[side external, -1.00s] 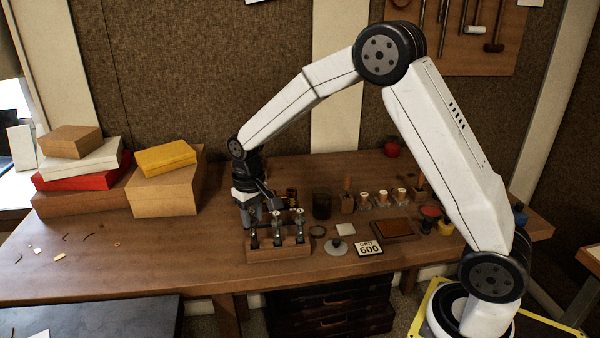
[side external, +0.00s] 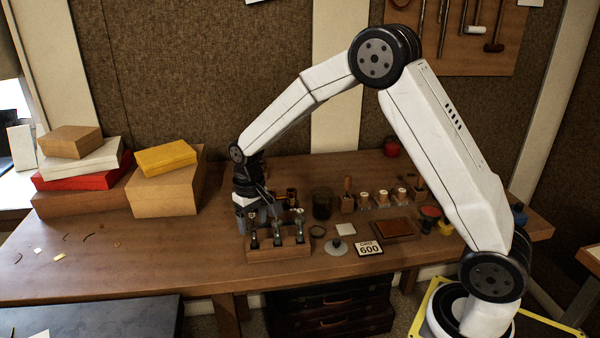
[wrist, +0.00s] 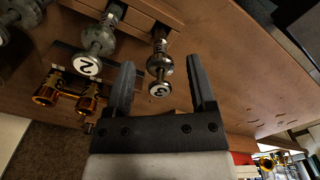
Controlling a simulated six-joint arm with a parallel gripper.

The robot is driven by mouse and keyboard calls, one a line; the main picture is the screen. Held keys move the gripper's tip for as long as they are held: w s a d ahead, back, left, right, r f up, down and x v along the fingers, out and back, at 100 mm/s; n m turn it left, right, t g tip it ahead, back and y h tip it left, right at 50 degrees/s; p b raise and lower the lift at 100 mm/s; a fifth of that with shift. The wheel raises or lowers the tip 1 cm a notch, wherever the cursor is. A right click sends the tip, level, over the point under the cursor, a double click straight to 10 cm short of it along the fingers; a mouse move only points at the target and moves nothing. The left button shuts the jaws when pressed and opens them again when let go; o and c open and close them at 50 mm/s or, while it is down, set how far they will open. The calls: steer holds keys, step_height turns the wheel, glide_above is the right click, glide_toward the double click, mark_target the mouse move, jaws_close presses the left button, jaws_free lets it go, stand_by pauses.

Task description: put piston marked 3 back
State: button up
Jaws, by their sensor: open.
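The piston marked 3 (wrist: 159,89) stands in a wooden rack (side external: 280,254), its numbered cap facing the wrist camera. In the side view it appears to be the leftmost piston (side external: 254,241). My gripper (wrist: 161,65) is open, with one finger on each side of this piston; I cannot tell whether either finger touches it. In the side view my gripper (side external: 258,216) is low over the rack's left end.
The piston marked 2 (wrist: 88,65) stands beside piston 3 in the rack, with another piston (wrist: 22,14) beyond it. A jar (side external: 322,204), a "600" grit card (side external: 369,248) and a brown tray (side external: 396,229) lie to the right. Boxes (side external: 166,182) are stacked at left; the bench between is mostly clear.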

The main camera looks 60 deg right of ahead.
steer(key=shift+r, duration=0.1)
step_height(320, 180, up, 12)
stand_by(0.7)
stand_by(0.5)
steer(key=s+f+t, duration=0.1)
steer(key=s+f, duration=0.4)
steer(key=s, duration=0.4)
steer(key=s+a+f+n+t, duration=0.1)
steer(key=s+f, duration=0.4)
steer(key=s, duration=0.5)
steer(key=shift+f+n+t, duration=0.3)
steer(key=shift+f, duration=0.05)
